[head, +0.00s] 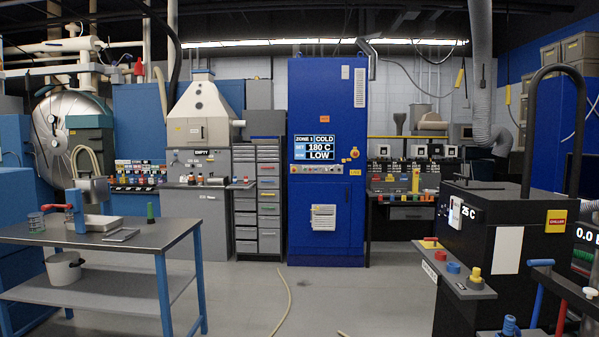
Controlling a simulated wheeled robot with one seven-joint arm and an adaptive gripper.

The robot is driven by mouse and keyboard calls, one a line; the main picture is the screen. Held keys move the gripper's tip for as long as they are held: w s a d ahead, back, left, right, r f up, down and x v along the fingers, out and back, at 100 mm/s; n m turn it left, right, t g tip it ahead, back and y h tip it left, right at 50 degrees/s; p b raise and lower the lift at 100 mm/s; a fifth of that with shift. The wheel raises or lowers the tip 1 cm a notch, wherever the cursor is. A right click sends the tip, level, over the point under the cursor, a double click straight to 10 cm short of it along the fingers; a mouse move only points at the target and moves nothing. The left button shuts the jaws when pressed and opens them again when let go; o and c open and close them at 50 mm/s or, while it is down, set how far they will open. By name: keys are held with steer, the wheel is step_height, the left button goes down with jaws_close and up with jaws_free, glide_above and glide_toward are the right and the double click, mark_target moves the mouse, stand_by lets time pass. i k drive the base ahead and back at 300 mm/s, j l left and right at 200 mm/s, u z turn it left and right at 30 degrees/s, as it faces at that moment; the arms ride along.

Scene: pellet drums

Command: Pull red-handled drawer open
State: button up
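A grey drawer cabinet (269,200) with two columns of shut drawers stands against the back, left of the tall blue cabinet. A single wide drawer (411,213) sits under the bench at back right and looks shut. My gripper is not in view.
A steel table (110,240) with blue legs stands at front left. The tall blue cabinet (325,235) is at the back centre. A black chiller unit (490,240) stands at right. The middle floor is open, with a hose (287,300) lying on it.

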mark_target(263, 170)
steer(key=i, duration=2.5)
steer(key=i+u, duration=0.15)
steer(key=i, duration=0.8)
steer(key=i+l+u, duration=0.15)
steer(key=i, duration=0.85)
steer(key=i+j+u, duration=0.15)
steer(key=i+u, duration=0.15)
steer(key=i, duration=0.7)
steer(key=i+l+u, duration=0.25)
steer(key=i, duration=0.75)
steer(key=i+u, duration=0.1)
steer(key=i, duration=0.5)
steer(key=i+u, duration=0.1)
steer(key=i, duration=0.5)
steer(key=i+l+u, duration=0.1)
steer(key=i, duration=0.5)
